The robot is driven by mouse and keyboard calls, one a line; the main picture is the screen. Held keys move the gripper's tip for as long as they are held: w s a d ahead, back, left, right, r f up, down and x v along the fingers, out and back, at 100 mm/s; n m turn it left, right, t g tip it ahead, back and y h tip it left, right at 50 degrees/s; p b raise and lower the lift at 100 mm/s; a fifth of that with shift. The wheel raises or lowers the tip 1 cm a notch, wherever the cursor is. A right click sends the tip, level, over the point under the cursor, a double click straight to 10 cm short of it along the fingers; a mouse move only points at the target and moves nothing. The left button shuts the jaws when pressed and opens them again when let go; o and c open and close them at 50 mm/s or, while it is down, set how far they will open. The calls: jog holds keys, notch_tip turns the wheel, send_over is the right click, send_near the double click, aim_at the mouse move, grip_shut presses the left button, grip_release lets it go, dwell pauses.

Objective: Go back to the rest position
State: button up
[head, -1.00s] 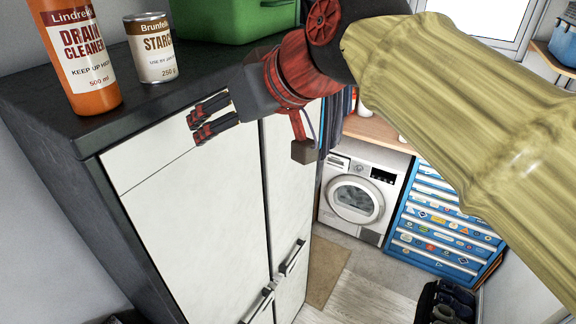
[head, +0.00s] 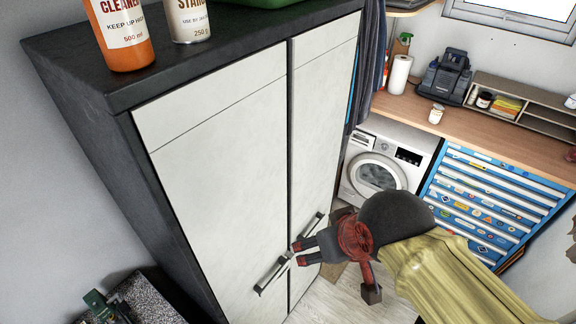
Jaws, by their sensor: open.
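My gripper (head: 298,253) shows in the head view, low and right of the middle, in front of the white cabinet (head: 225,160). Its two dark fingers with red marks point left and are apart, with nothing seen between them. The fingertips overlap the cabinet's door handles (head: 272,276) in the picture; I cannot tell whether they touch. The arm, in a yellow-green sleeve, comes in from the lower right. Both cabinet doors look shut.
An orange bottle (head: 120,38) and a can (head: 187,20) stand on the cabinet's dark top. Behind are a washing machine (head: 374,174), a blue drawer chest (head: 490,200) with stickers, and a wooden counter (head: 425,122). A dark speckled surface (head: 150,300) is at the lower left.

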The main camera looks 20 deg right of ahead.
notch_tip(320, 180, down, 26)
jog(key=b, duration=2.6)
jog(key=shift+f, duration=0.25)
